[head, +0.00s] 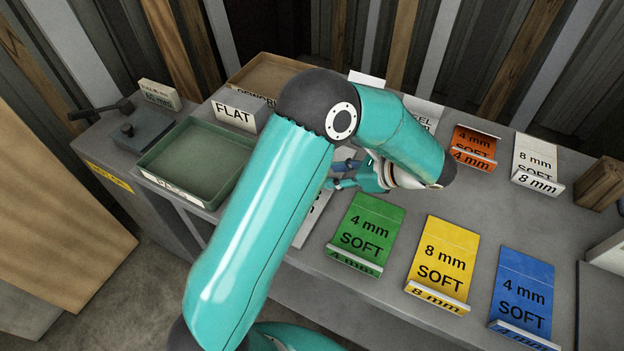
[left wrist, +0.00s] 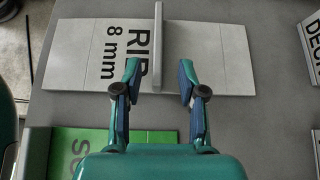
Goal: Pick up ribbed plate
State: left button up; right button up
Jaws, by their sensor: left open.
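The ribbed plate (left wrist: 212,63) lies flat in the left wrist view, pale grey, marked "RIB 8 mm", with an upright rib (left wrist: 158,30) across its middle. In the head view my arm hides most of it, and only a pale lettered strip (head: 314,219) shows. My left gripper (left wrist: 159,66) is open and empty. Its fingertips appear on either side of the near end of the rib, apart from it; their height over the plate is hard to tell. In the head view the left gripper (head: 336,175) is partly hidden by its own arm. My right gripper is not in view.
Green (head: 368,229), yellow (head: 444,258) and blue (head: 523,290) marked plates lie along the bench front. Orange (head: 474,145) and white (head: 535,158) ones lie behind. A green tray (head: 150,172) stands left, near a vise-like block (head: 143,130).

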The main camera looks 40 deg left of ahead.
pick_arm(q)
jog(key=x, duration=0.2)
jog(key=p+x, duration=0.1)
jog(key=x, duration=0.2)
jog(key=shift+s+a+r, duration=0.25)
jog(key=shift+a+f, duration=0.25)
jog(key=shift+f, duration=0.05)
jog(key=shift+c, duration=0.2)
grip_shut()
jog(key=shift+r, duration=0.15)
